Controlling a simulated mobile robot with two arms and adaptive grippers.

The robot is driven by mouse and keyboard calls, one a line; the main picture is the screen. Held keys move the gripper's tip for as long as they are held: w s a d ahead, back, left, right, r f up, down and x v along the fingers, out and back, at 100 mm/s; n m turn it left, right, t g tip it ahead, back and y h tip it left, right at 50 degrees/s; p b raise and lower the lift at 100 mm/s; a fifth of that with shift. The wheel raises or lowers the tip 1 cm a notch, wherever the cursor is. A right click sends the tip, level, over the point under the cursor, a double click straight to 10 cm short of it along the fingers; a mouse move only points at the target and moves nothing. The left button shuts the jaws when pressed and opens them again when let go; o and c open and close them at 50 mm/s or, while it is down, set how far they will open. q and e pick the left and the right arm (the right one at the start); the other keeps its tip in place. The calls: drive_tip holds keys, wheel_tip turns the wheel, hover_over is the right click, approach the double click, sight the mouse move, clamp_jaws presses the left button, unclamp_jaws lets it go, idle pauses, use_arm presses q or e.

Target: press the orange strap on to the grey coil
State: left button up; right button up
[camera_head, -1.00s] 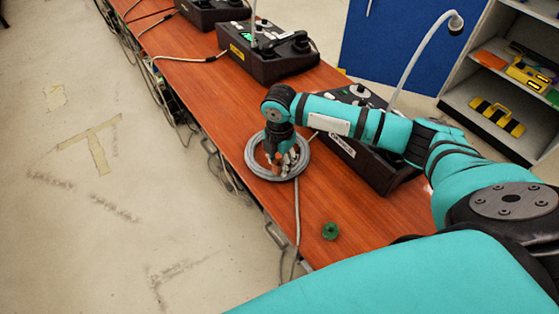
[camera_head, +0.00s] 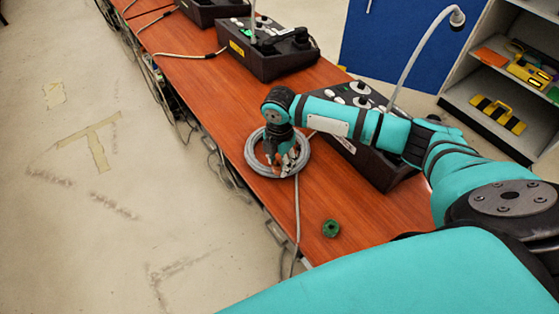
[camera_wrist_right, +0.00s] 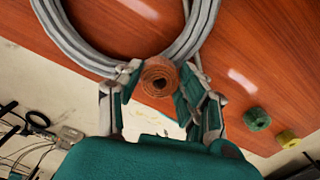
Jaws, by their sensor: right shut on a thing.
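The grey coil (camera_head: 251,150) lies flat on the wooden table near its left edge. It also fills the top of the right wrist view (camera_wrist_right: 70,40). My right gripper (camera_head: 284,164) points down over the near part of the coil. In the right wrist view, my right gripper (camera_wrist_right: 157,84) is shut on the orange strap (camera_wrist_right: 158,76), a rolled band seen end-on between the fingers. The strap is beside the coil's cable in that view; whether they touch I cannot tell. My left gripper is out of view.
A green roll (camera_head: 330,229) lies on the table nearer to me; a yellow roll (camera_wrist_right: 287,138) shows beside it in the wrist view. A black paging phone (camera_head: 372,160) stands right of the coil under my arm, another (camera_head: 268,58) behind. A cable runs off the table's near edge.

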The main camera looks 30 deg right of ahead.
sight(279, 164)
drive_tip(key=shift+s+f, duration=0.1)
drive_tip(key=shift+f, duration=0.25)
idle(0.7)
drive_tip(key=o, duration=1.4)
drive_tip(key=shift+r, duration=0.1)
wheel_tip(279, 164, up, 7)
drive_tip(key=p, duration=0.7)
drive_tip(key=shift+p, duration=0.4)
